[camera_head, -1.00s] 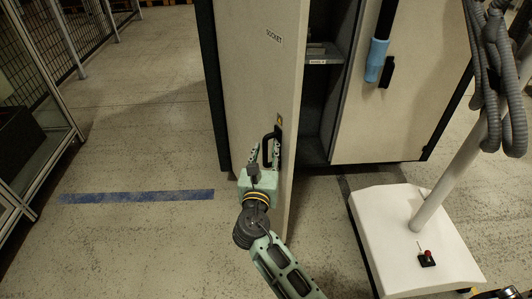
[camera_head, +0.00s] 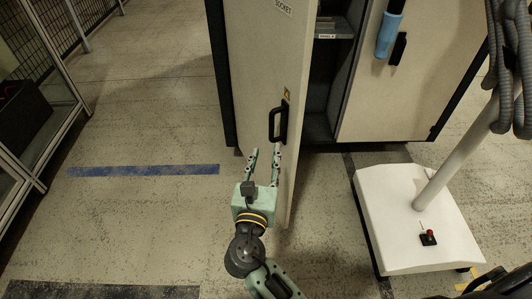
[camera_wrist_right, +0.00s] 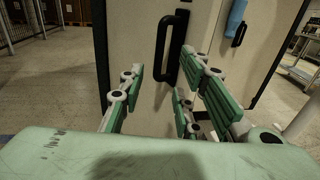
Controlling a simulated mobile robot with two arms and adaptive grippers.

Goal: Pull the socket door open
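The socket door (camera_head: 262,60) is a beige panel with a "SOCKET" label near its top. It stands ajar, with the cabinet's dark inside showing to its right. Its black handle (camera_head: 278,122) is on the door's right part, and it also shows in the right wrist view (camera_wrist_right: 172,48). My right gripper (camera_head: 264,152) is open and empty just below and in front of the handle, apart from it. In the right wrist view its green-padded fingers (camera_wrist_right: 165,88) are spread, with the handle beyond them. My left gripper is not in view.
A second cabinet door (camera_head: 395,90) with a black handle (camera_head: 398,48) and a blue-sleeved tool is on the right. A white wheeled base (camera_head: 400,245) with a pole and hose stands at the lower right. A mesh fence lines the left. The floor left of the door is clear.

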